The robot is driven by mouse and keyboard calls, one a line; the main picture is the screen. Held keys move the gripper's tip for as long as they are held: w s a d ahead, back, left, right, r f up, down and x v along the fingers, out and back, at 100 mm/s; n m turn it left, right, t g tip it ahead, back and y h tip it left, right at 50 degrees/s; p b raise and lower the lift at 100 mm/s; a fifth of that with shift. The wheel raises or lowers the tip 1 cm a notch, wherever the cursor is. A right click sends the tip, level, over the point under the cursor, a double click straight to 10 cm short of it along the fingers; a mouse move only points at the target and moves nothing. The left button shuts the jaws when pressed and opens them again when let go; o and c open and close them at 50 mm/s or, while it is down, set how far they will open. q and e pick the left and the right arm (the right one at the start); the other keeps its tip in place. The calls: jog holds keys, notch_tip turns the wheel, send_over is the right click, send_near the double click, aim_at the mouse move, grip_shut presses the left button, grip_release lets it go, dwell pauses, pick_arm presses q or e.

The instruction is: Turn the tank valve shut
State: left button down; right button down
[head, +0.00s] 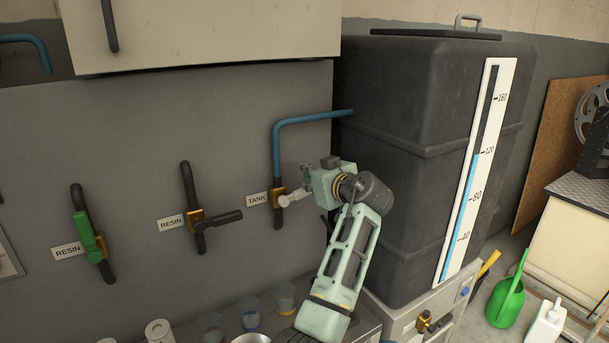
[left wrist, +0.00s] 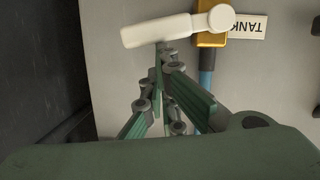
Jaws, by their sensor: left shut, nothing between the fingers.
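The tank valve has a brass body (head: 277,193) on the blue pipe, beside the TANK label (head: 257,199). Its white lever (head: 290,200) points right, roughly across the vertical pipe and slightly tilted. In the left wrist view, the picture is upside down; the white lever (left wrist: 160,31) and brass body (left wrist: 211,36) show at the top. My right gripper is not in view.
Two RESIN valves, one with a black lever (head: 222,217) and one with a green lever (head: 86,233), sit left on the grey panel. The dark tank (head: 400,130) with a level gauge (head: 476,180) stands close right. Cups (head: 285,297) stand below.

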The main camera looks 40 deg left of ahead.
pick_arm(q)
jog(key=shift+w+d+f+m+g, duration=0.15)
jog(key=shift+w+f+m+g, duration=0.2)
jog(key=shift+f+m, duration=0.35)
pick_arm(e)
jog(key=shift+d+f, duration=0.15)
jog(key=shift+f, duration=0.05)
pick_arm(q)
jog(key=shift+r, duration=0.1)
